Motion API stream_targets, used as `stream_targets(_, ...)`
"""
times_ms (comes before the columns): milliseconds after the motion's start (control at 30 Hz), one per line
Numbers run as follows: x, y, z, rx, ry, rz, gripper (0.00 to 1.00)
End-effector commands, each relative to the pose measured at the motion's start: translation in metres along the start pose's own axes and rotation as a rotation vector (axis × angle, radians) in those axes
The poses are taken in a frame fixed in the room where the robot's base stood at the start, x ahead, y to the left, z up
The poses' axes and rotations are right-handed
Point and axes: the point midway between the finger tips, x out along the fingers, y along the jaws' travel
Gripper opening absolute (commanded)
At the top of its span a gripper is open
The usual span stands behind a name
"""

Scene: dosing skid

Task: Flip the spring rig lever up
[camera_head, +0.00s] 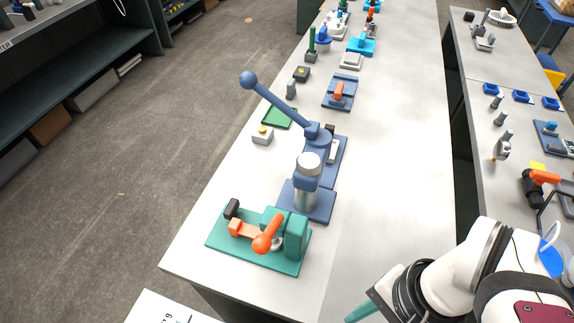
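Two lever devices stand at the near end of the long grey bench, and I cannot tell for certain which is the spring rig. The nearer one is a teal base (225,246) with an upright teal block and an orange lever (268,236) ending in a round knob. Behind it is a blue stand (322,207) with a silver cylinder and a long blue lever (280,104), tilted up to the left and ending in a ball. My gripper (364,309) is at the bottom edge, right of both devices and apart from them. It is mostly cut off, so its opening is hidden.
A green tray (278,118), a small grey box with a yellow top (262,134) and a blue base with an orange handle (339,91) stand farther back. The bench (400,170) is clear right of the devices. A second bench (480,150) with parts stands right, across a gap.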

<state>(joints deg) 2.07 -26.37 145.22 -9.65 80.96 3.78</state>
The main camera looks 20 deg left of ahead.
Motion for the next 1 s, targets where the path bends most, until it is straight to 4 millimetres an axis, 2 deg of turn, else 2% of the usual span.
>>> stream_targets(33, 0.005, -0.006, 0.002, 0.109, -0.093, 0.001, 0.20)
stream_targets(133, 0.015, -0.027, 0.004, 0.414, -0.333, 0.001, 0.02)
stream_targets(167, 0.017, -0.034, 0.003, 0.511, -0.407, 0.003, 0.00)
stream_targets(300, 0.028, -0.065, -0.010, 0.914, -0.718, 0.031, 0.00)
stream_targets(433, 0.036, -0.083, -0.025, 1.159, -0.914, 0.064, 0.00)
stream_targets(600, 0.040, -0.091, -0.035, 1.275, -1.009, 0.082, 0.00)
stream_targets(867, 0.040, -0.092, -0.034, 1.274, -1.009, 0.083, 0.00)
stream_targets(1000, 0.046, -0.096, -0.026, 1.271, -1.009, 0.086, 0.00)
